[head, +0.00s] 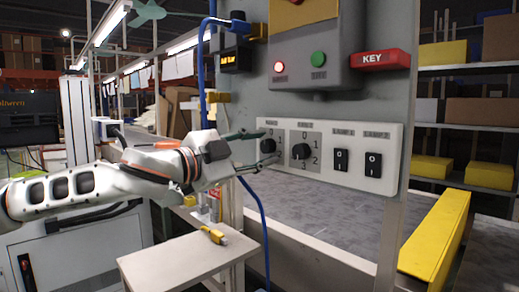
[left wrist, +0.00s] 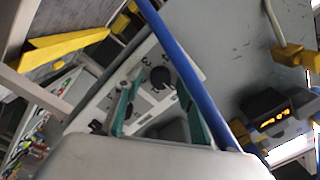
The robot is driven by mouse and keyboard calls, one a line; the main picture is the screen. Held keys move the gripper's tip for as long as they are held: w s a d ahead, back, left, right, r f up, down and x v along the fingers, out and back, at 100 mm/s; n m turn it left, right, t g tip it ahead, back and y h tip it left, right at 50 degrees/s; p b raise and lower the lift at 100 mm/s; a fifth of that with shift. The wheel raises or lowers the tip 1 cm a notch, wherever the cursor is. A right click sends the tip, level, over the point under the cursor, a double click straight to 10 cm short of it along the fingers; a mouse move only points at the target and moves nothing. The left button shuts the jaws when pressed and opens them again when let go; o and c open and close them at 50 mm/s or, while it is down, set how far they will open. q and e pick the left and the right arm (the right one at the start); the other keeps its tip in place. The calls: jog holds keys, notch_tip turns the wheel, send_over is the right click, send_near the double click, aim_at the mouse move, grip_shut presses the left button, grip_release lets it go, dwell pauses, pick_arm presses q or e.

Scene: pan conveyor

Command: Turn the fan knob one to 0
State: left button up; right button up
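Fan knob one (head: 268,146) is the black round knob at the left end of the white control panel (head: 330,180). A second knob (head: 301,151) is to its right. My left gripper (head: 262,152) is open in front of the first knob, with one green finger above and one below. In the left wrist view, a black knob (left wrist: 160,77) shows just beyond and between the tips of my left gripper (left wrist: 160,80). I see no contact, and I cannot read the first knob's pointer setting. My right gripper is not in view.
Two black rocker switches (head: 373,164) are at the panel's right. A grey box with red and green buttons (head: 318,59) and a red KEY block (head: 382,60) are above. A blue cable (head: 202,75) hangs left of the panel and passes close to my fingers in the wrist view.

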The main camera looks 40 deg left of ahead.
aim_at(265, 147)
pick_arm(q)
jog(key=shift+s+a+r, duration=0.1)
jog(key=shift+s, duration=0.05)
jog(key=shift+s+a, duration=0.1)
jog(key=shift+s, duration=0.55)
jog(key=shift+s+f, duration=0.2)
jog(key=shift+s, duration=0.85)
jog(key=shift+s+f, duration=0.1)
jog(key=shift+s, duration=1.8)
